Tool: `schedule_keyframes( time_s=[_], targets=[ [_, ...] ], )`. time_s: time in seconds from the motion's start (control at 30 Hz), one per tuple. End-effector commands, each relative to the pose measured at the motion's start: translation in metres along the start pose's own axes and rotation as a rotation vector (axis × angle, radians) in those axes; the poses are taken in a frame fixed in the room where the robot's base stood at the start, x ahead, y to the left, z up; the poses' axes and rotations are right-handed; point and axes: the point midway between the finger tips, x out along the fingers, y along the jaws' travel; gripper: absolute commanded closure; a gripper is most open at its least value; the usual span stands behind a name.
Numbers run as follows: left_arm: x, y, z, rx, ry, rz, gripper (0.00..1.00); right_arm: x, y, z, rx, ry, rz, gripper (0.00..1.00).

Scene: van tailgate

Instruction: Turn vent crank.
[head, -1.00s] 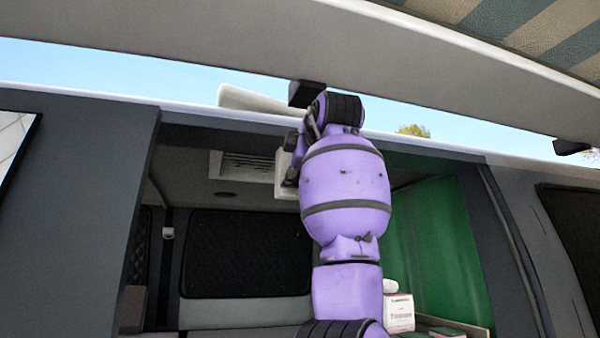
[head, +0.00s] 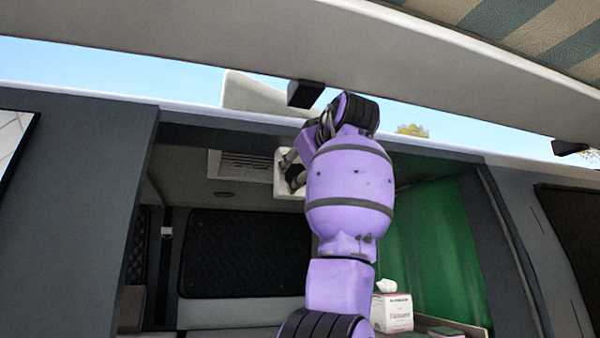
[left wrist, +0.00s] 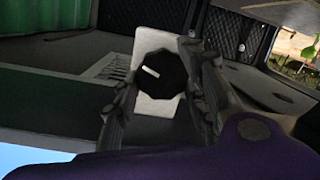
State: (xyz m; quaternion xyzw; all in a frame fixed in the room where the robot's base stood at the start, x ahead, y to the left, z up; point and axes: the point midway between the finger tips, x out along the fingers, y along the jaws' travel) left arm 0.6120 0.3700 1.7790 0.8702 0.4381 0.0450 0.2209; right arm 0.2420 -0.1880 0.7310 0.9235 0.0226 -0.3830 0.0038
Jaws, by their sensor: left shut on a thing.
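The vent crank is a dark, many-sided knob (left wrist: 153,84) with a white mark, on a white plate (left wrist: 148,43) in the left wrist view. The plate also shows under the van's roof in the head view (head: 283,188). My left gripper (left wrist: 161,70) has a finger on each side of the knob and is shut on it. In the head view my left gripper (head: 292,172) is at the plate, where the knob cannot be made out. A white vent lid (head: 250,94) stands tilted up above the roof. My right gripper is in neither view.
A slatted grille (head: 245,166) is left of the plate. The raised tailgate (head: 200,45) hangs above my arm, with a dark block (head: 304,93) close to my wrist. A tissue box (head: 392,312) stands below right, by a green curtain (head: 435,250).

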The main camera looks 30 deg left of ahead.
Motion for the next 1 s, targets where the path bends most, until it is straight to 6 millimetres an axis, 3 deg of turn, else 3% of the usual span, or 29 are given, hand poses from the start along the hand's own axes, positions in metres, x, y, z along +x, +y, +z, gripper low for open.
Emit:
schedule_keyframes(
  time_s=[1.0],
  targets=[
    [0.003,-0.003,0.011,0.962,0.077,-0.088,0.86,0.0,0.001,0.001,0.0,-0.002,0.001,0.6]
  ],
)
